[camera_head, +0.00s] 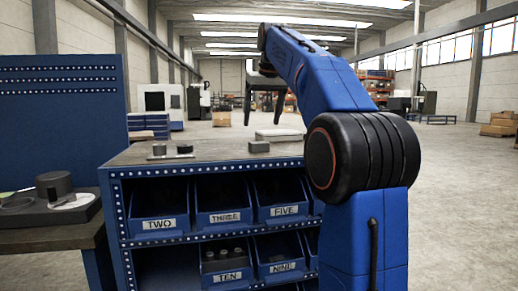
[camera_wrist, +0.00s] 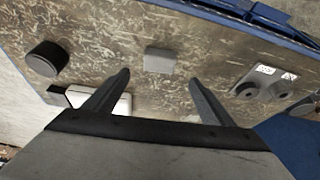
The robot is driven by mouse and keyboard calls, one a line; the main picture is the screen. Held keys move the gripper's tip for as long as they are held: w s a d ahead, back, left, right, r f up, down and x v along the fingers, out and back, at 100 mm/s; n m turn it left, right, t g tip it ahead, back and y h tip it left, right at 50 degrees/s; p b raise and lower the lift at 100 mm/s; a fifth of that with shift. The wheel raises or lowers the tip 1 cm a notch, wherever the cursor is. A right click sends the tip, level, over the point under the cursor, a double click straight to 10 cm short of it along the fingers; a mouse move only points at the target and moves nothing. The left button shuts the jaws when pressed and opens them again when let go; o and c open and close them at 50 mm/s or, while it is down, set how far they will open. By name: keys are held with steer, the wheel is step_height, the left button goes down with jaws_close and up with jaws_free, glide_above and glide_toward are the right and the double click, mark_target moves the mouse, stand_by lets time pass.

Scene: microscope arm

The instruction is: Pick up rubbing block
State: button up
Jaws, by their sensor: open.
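A small grey block (camera_head: 259,146), which looks like the rubbing block, lies flat on the workbench top (camera_head: 220,149) near its front edge. In the wrist view the grey block (camera_wrist: 159,60) lies beyond and between the two fingertips, with bare bench around it. My gripper (camera_head: 262,121) is above the bench, fingers pointing down, apart and empty. In the wrist view my gripper (camera_wrist: 160,77) also shows its two dark fingers spread wide, with nothing between them. The gripper does not touch the block.
A white box (camera_head: 279,135) lies behind the block. A dark cylinder (camera_head: 185,148) stands to the left on the bench. In the wrist view a black cylinder (camera_wrist: 47,57) is at left, and two grey round pieces (camera_wrist: 264,90) are at right.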

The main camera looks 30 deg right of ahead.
glide_above(259, 143)
steer(key=f, duration=0.2)
steer(key=s+f, duration=0.1)
steer(key=f, duration=0.1)
steer(key=shift+f, duration=0.15)
steer(key=shift+x, duration=2.6)
steer(key=shift+s+d, duration=0.1)
steer(key=shift+s, duration=0.05)
steer(key=shift+c, duration=0.7)
steer(key=c, duration=1.1)
step_height(259, 143, up, 10)
steer(key=shift+f, duration=0.1)
